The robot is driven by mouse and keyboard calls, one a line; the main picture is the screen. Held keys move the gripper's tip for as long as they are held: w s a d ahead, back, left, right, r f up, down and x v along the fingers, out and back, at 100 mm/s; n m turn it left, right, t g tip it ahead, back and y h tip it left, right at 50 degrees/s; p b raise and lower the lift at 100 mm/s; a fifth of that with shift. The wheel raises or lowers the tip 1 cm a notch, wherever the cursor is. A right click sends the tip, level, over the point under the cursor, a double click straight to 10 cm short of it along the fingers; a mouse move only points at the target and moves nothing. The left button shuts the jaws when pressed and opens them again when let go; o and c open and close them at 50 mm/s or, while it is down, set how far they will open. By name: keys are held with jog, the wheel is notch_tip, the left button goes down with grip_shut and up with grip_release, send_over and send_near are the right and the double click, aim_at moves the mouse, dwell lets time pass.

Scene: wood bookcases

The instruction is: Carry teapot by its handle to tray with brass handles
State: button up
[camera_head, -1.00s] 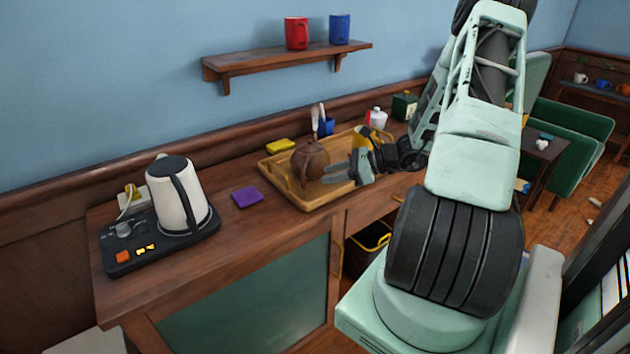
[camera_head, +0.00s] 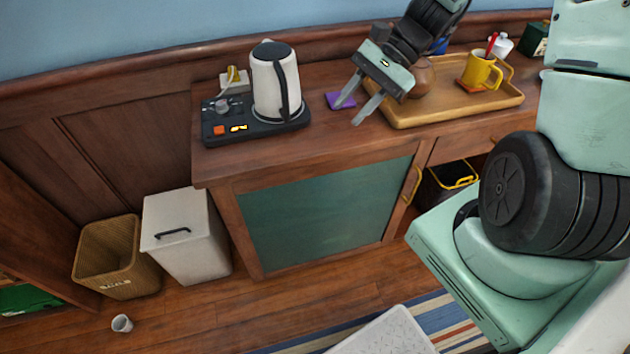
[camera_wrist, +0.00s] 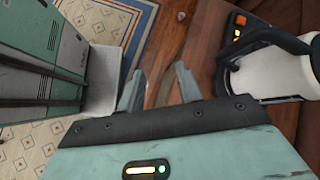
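The brown teapot (camera_head: 422,78) stands on the wooden tray (camera_head: 455,115) on the cabinet top. My gripper and wrist hide much of the teapot in the head view, including its handle. My gripper (camera_head: 351,113) is in front of the tray's left end, above the cabinet's front part, with its fingers pointing down and left. The fingers are apart with nothing between them. In the wrist view my gripper (camera_wrist: 160,72) also shows open and empty, and no teapot is in sight there.
A yellow mug (camera_head: 480,72) stands on the tray. A white kettle (camera_head: 272,85) sits on a black base left of my gripper and also shows in the wrist view (camera_wrist: 270,68). A purple pad (camera_head: 340,100) lies just behind the fingers. A white bin (camera_head: 185,240) stands on the floor.

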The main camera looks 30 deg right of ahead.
jog(key=s+a+r+n+h, duration=0.2)
jog(key=s+a+n+h, duration=0.2)
jog(key=s+a+n, duration=0.4)
jog(key=s+a+r+n+h, duration=0.3)
jog(key=s+a+n, duration=0.6)
jog(key=n, duration=0.4)
jog(key=shift+a+r+n+h, duration=0.2)
jog(key=shift+a+n+h, duration=0.1)
jog(key=shift+a+h, duration=0.5)
